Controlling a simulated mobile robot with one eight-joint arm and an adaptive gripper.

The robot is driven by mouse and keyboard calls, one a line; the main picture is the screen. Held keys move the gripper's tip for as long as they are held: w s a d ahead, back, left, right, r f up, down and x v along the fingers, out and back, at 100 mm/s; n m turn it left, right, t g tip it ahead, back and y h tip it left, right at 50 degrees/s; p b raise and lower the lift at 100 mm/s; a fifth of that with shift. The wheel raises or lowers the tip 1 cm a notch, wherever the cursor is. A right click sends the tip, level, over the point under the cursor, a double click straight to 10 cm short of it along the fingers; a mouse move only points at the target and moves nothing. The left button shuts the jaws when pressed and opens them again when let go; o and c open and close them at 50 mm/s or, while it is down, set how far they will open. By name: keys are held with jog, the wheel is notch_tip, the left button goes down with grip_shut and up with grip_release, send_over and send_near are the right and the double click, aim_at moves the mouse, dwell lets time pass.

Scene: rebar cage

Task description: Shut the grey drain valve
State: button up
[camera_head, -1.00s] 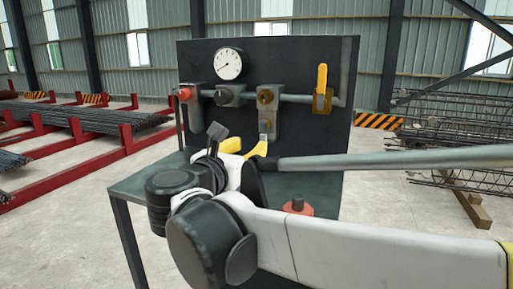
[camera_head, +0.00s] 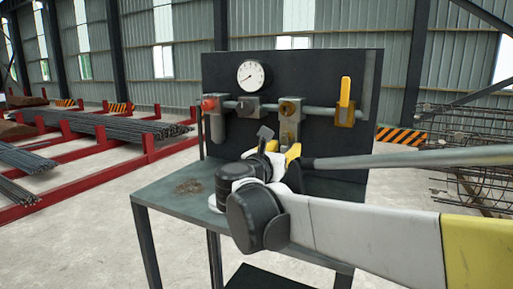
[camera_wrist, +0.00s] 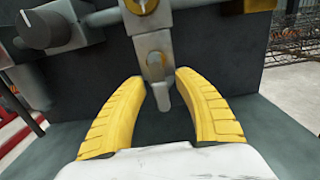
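The grey drain valve (camera_wrist: 160,92) is a small lever hanging below the middle brass-fronted unit (camera_wrist: 148,45) on the dark panel. In the wrist view it hangs straight down, slightly tilted, between my two yellow fingertips. My gripper (camera_wrist: 160,84) is open, with a clear gap on each side of the lever and no visible contact. In the head view my gripper (camera_head: 284,152) is just below the middle unit (camera_head: 290,112). There the drain valve is mostly hidden by my fingers and wrist.
The panel (camera_head: 335,75) carries a gauge (camera_head: 253,76), a red knob (camera_head: 209,103), a black knob (camera_head: 246,106) and an upright yellow-handled valve (camera_head: 345,98), joined by a grey pipe. Rebar racks (camera_head: 100,126) stand left.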

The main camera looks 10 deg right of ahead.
grip_shut()
jog(key=shift+a+m, duration=0.1)
jog(key=shift+m, duration=0.2)
jog(key=shift+w+a+m, duration=0.15)
jog(key=shift+m, duration=0.45)
jog(key=shift+w+a+m, duration=0.1)
jog(key=shift+m, duration=0.5)
jog(key=r+m, duration=0.1)
jog(key=m, duration=0.4)
jog(key=w+a+r+m, duration=0.1)
jog(key=m, duration=0.4)
jog(key=r+m, duration=0.1)
jog(key=m, duration=0.3)
jog(key=shift+w+a+m, duration=0.15)
jog(key=shift+a+m, duration=0.2)
jog(key=shift+m, duration=0.05)
